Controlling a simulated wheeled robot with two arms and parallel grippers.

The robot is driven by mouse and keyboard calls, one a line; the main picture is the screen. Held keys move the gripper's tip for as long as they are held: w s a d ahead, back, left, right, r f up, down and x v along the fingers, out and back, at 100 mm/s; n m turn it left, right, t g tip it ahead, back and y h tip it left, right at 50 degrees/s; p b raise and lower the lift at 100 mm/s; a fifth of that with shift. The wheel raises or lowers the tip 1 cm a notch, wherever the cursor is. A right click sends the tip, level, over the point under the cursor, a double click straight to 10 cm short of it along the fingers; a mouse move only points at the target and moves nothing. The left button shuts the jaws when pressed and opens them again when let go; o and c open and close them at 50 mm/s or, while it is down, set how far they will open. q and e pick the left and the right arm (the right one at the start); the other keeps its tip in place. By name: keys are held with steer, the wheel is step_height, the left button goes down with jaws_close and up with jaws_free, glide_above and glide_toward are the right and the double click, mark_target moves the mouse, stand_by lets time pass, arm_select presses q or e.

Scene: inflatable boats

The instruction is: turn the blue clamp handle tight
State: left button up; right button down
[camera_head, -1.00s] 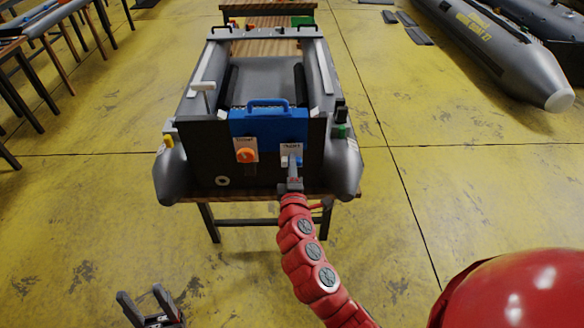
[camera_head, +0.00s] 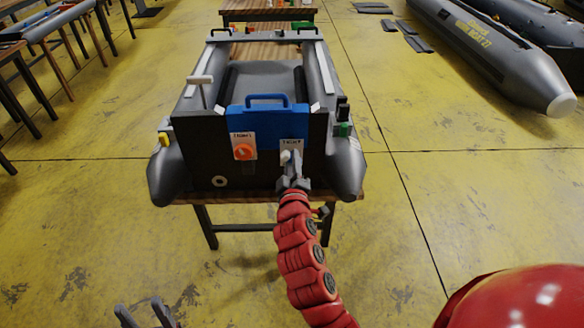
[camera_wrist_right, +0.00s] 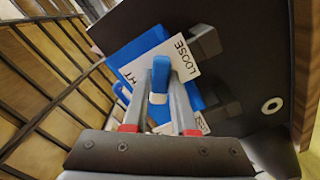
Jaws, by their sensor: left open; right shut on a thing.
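The blue clamp handle (camera_wrist_right: 161,72) shows in the right wrist view between my right gripper's two fingers, in front of a white placard (camera_wrist_right: 184,60) that reads LOOSE. My right gripper (camera_wrist_right: 158,90) is shut on this handle. In the head view my right gripper (camera_head: 290,167) is at the boat's dark end board (camera_head: 266,172), over a placard (camera_head: 291,143) that seems to read TIGHT. It mostly hides the handle there. The blue clamp body (camera_head: 267,117) hangs over the board's top edge. My left gripper (camera_head: 140,304) is open and empty at the bottom left, away from the boat.
The grey inflatable boat (camera_head: 340,165) rests on a wooden table (camera_head: 240,199). Another boat (camera_head: 500,50) lies at the upper right. The yellow floor (camera_head: 400,230) in front is clear.

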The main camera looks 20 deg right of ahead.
steer(key=shift+f+m+b, duration=0.2)
steer(key=shift+m+b, duration=0.25)
steer(key=shift+m, duration=0.15)
steer(key=shift+r, duration=0.1)
steer(key=shift+m+b, duration=0.7)
steer(key=shift+b, duration=0.05)
steer(key=m+b, duration=0.5)
steer(key=shift+c, duration=1.6)
jaws_free()
steer(key=shift+r, duration=0.1)
